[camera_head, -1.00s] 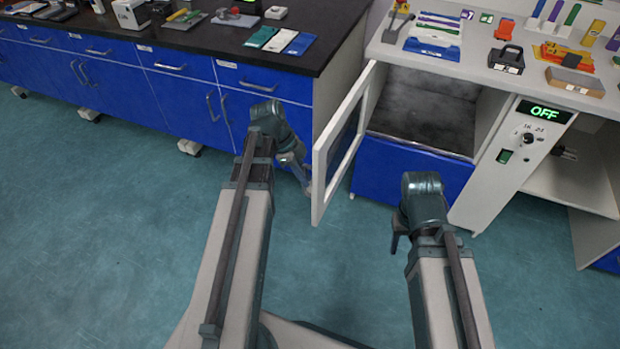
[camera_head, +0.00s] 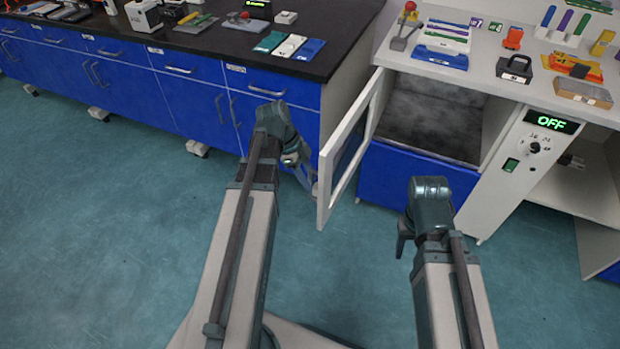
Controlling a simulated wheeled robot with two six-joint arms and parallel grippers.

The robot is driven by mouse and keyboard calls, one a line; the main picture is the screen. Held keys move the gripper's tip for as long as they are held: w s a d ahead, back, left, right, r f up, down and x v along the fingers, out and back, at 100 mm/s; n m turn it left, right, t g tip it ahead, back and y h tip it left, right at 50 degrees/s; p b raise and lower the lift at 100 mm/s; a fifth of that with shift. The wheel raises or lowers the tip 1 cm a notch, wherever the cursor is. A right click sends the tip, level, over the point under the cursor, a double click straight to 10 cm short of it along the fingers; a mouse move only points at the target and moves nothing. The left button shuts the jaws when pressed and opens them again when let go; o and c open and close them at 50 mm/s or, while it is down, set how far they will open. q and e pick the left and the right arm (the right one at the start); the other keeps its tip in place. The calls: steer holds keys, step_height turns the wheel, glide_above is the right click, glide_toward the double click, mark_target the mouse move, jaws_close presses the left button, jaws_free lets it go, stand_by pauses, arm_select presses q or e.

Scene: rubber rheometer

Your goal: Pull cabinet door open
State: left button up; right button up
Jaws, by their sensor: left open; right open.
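The cabinet door (camera_head: 345,150) is a white-framed panel with a dark window. It stands swung out to the left of the cabinet, and the grey cabinet interior (camera_head: 430,120) is exposed. My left gripper (camera_head: 310,185) is beside the door's lower left edge, partly hidden; I cannot tell whether it touches the door. It is open. My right gripper (camera_head: 402,240) hangs below the blue lower panel (camera_head: 405,180), apart from the door, and is open and empty. Its fingers are partly hidden by my wrist.
A control panel reading OFF (camera_head: 551,121) is right of the cabinet. Tools lie on the white top (camera_head: 475,75). A black-topped blue bench (camera_head: 200,100) stands at the left, close to the door. The teal floor (camera_head: 90,240) is clear.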

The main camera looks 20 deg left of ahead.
arm_select(q)
steer(key=p+v, duration=1)
steer(key=v, duration=0.2)
steer(key=shift+r, duration=0.2)
arm_select(e)
step_height(320, 180, up, 12)
steer(key=shift+f, duration=0.25)
arm_select(q)
steer(key=shift+s, duration=0.1)
